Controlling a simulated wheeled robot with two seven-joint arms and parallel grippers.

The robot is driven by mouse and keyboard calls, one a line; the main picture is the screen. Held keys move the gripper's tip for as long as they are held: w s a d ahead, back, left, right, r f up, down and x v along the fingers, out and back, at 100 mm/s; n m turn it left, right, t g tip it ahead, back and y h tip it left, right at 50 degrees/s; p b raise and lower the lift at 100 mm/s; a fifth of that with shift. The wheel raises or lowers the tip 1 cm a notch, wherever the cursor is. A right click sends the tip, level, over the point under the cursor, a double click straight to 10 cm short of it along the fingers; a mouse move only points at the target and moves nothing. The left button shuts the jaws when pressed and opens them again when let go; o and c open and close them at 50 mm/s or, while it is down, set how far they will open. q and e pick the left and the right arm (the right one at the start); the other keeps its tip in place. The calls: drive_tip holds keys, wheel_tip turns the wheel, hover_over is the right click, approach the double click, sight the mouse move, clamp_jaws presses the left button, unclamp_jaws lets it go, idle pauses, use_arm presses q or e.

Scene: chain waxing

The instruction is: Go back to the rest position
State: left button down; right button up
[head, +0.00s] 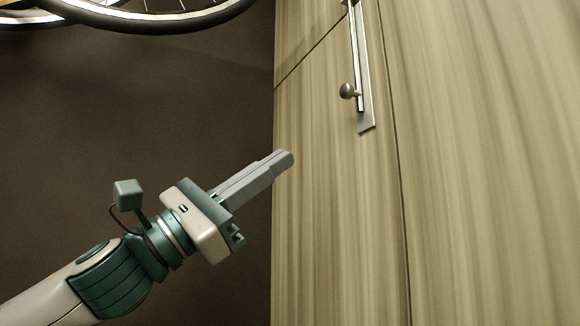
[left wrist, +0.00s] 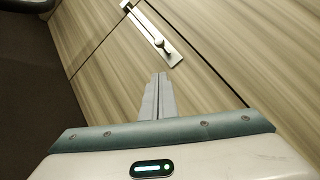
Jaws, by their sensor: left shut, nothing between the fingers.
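My left gripper (head: 284,160) is raised in front of the wooden cabinet (head: 480,180), below and to the left of its metal handle (head: 362,75). Its fingers are shut together with nothing between them. In the left wrist view the shut fingers (left wrist: 158,95) point towards the cabinet front (left wrist: 215,95), and the handle (left wrist: 155,38) shows beyond them. The fingertips look apart from the handle; I cannot tell how far they are from the cabinet face. My right gripper is not in view.
Bicycle wheels (head: 150,20) show at the top left, above my left arm. A dark brown wall (head: 100,120) fills the left side, with open room in front of it. The cabinet covers the right side, and its doors look closed.

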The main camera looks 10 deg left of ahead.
use_arm(q)
drive_tip(key=shift+s+a+f, duration=0.1)
drive_tip(key=shift+a+f, duration=0.05)
drive_tip(key=shift+a, duration=0.05)
idle(0.5)
